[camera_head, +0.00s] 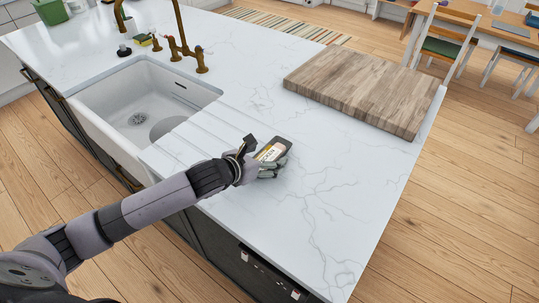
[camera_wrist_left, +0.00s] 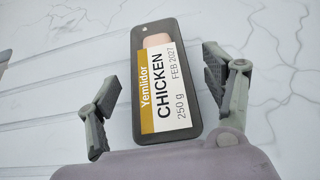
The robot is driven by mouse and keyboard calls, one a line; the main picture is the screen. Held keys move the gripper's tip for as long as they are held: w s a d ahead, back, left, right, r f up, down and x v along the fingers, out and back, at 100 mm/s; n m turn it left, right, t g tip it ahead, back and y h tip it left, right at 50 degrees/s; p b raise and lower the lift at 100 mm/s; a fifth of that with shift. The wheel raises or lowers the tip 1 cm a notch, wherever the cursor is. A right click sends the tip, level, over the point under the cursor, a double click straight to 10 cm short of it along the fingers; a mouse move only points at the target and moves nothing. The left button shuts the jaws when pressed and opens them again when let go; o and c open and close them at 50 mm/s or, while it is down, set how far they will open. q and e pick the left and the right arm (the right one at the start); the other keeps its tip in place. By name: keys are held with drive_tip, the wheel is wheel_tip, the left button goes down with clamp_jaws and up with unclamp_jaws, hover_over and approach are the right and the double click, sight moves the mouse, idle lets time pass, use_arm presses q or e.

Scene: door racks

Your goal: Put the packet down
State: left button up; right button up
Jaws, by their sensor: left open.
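The packet (camera_head: 272,151) is a dark tray with a white and gold label. It lies flat on the white marble counter (camera_head: 330,190), right of the sink. In the left wrist view the packet (camera_wrist_left: 165,85) shows its label reading "CHICKEN". My left gripper (camera_head: 262,155) is around the packet in the head view. In the left wrist view my left gripper (camera_wrist_left: 160,95) is open, one finger on each side of the packet, with a visible gap on both sides. My right gripper is not in view.
A white sink (camera_head: 140,100) with a brass faucet (camera_head: 183,45) is left of the packet. A wooden cutting board (camera_head: 365,88) lies at the back right of the counter. The counter's front right part is clear.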

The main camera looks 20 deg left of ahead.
use_arm(q)
drive_tip(key=shift+x, duration=1.4)
drive_tip(key=shift+r, duration=0.1)
drive_tip(key=shift+c, duration=0.4)
drive_tip(key=c, duration=1.3)
drive_tip(key=shift+c, duration=1.3)
drive_tip(key=shift+r, duration=0.1)
